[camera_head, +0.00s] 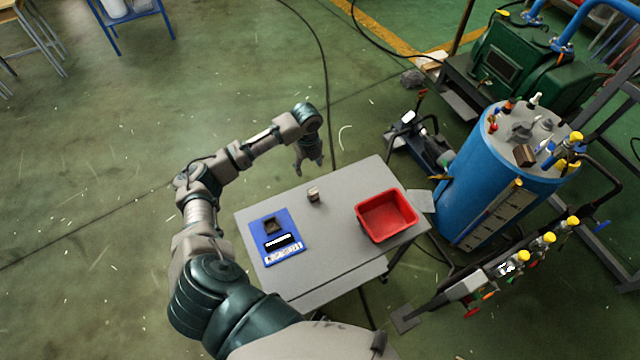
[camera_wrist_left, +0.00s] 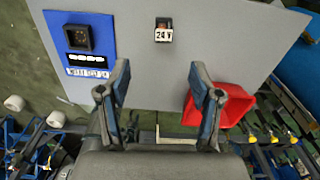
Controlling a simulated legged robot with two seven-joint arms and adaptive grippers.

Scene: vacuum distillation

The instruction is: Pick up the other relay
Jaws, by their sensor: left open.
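A small relay (camera_head: 314,195) stands alone on the grey table, between the blue board and the red bin. In the left wrist view this relay (camera_wrist_left: 163,31) shows a white "24 V" label and lies ahead of the fingers, slightly right of the middle between them. My left gripper (camera_head: 311,160) is above the table's far edge, apart from the relay. Its two fingers (camera_wrist_left: 158,70) are spread with nothing between them.
A red bin (camera_head: 386,216) sits on the right of the grey table (camera_head: 335,240). A blue tank (camera_head: 490,205) with valves and a brown block (camera_head: 525,155) on top stands to the right. The table around the relay is clear.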

